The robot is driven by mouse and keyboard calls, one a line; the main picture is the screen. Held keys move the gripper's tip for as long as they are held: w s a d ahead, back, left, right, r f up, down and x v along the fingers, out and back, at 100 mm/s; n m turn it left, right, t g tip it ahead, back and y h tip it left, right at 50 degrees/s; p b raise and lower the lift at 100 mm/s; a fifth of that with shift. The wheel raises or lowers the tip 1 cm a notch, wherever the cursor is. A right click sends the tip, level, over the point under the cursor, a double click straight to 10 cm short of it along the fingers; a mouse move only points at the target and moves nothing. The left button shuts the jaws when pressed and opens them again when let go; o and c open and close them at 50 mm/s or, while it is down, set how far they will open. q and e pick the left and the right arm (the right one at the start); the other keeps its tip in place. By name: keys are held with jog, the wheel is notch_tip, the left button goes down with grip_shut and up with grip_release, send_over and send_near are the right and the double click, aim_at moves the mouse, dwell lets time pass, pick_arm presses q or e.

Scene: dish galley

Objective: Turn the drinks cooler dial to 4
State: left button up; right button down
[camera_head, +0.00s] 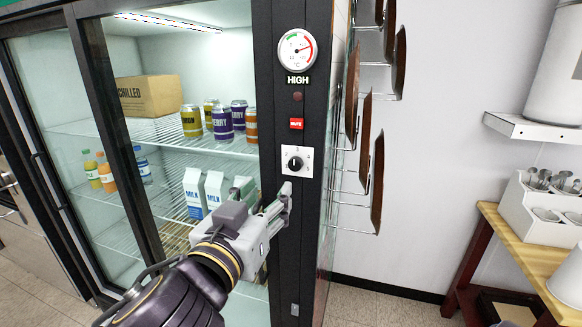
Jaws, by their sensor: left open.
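The drinks cooler dial (295,163) is a black round knob on a white square plate, set on the cooler's dark right-hand post. Small marks ring the knob, but they are too small to read surely. My left gripper (287,190) is just below the plate, with its fingertips close to the post and its jaws open and empty. I cannot tell whether it touches the post. Above the dial are a red MUTE button (296,124), a HIGH label (298,80) and a round temperature gauge (297,49). My right gripper is not in view.
The cooler's glass-fronted shelves hold a cardboard box (149,95), several cans, bottles and milk cartons (194,192). Brown trays (376,183) hang in a wall rack right of the post. A wooden table (520,238) with a cutlery holder stands at the far right.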

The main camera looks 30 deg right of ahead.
pick_arm(q)
jog(key=s, duration=0.2)
jog(key=p, duration=0.1)
send_near(294, 165)
jog(key=p+x, duration=0.1)
jog(key=x, duration=0.4)
jog(key=shift+w+d, duration=0.15)
jog(key=shift+p+x, duration=0.45)
jog(key=shift+x, duration=1.15)
jog(key=c, duration=1)
jog(key=shift+c, duration=0.2)
